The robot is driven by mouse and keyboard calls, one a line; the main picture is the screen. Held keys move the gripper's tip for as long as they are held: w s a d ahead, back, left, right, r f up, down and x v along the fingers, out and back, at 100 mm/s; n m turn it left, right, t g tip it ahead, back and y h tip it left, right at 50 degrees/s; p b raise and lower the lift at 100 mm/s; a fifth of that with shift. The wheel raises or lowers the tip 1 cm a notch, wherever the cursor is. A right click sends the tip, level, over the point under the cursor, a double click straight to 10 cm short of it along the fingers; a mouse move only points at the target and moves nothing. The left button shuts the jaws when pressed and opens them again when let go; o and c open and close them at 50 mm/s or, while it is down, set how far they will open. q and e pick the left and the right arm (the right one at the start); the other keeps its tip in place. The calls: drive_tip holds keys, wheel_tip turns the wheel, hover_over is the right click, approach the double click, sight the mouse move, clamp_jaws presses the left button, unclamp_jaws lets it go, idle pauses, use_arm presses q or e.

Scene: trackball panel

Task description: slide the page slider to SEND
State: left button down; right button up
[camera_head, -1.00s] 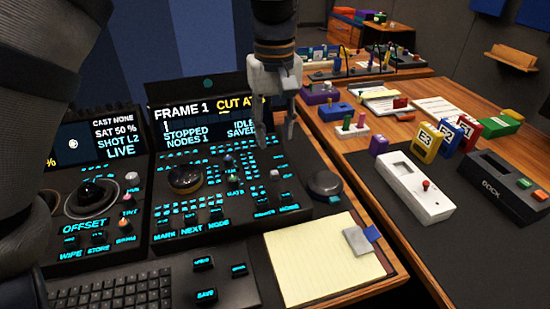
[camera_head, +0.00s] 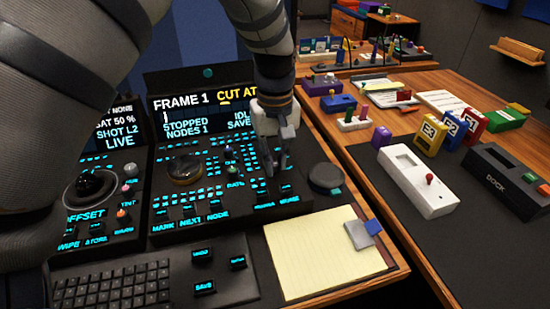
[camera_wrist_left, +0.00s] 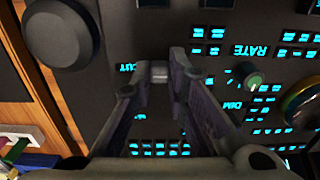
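No PAGE or SEND label is readable in these views. My left gripper (camera_head: 276,168) is low over the right part of the dark control panel (camera_head: 220,207), fingers pointing down. In the left wrist view, a small light-grey knob (camera_wrist_left: 158,72) fills the narrow gap between the left gripper's fingertips (camera_wrist_left: 160,74), near the CUT label. The fingers look closed on it from both sides. The knob's base and its slot, if any, are hidden. My right gripper is not in view.
A round black dial (camera_head: 325,177) is to the right of my left gripper. A small green-tipped knob (camera_wrist_left: 247,75) stands near the fingers. The panel's screen (camera_head: 205,112) rises behind. A yellow notepad (camera_head: 318,255) lies in front. A white box with a red knob (camera_head: 428,180) stands farther right.

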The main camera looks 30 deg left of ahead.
use_arm(q)
drive_tip(key=w+a, duration=0.2)
drive_tip(key=w+a+b, duration=0.1)
drive_tip(key=w+a, duration=0.1)
drive_tip(key=a, duration=0.1)
drive_tip(key=shift+w+f, duration=0.2)
drive_tip(key=shift+w+a+r, duration=0.1)
drive_tip(key=shift+w+a, duration=0.1)
drive_tip(key=shift+a, duration=0.05)
drive_tip(key=shift+a+r, duration=0.1)
drive_tip(key=shift+r, duration=0.1)
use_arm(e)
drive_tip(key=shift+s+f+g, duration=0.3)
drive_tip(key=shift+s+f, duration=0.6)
use_arm(q)
drive_tip(key=c, duration=1.6)
unclamp_jaws()
drive_tip(key=shift+w+f, duration=0.1)
drive_tip(key=shift+o, duration=0.2)
wheel_tip(320, 180, up, 12)
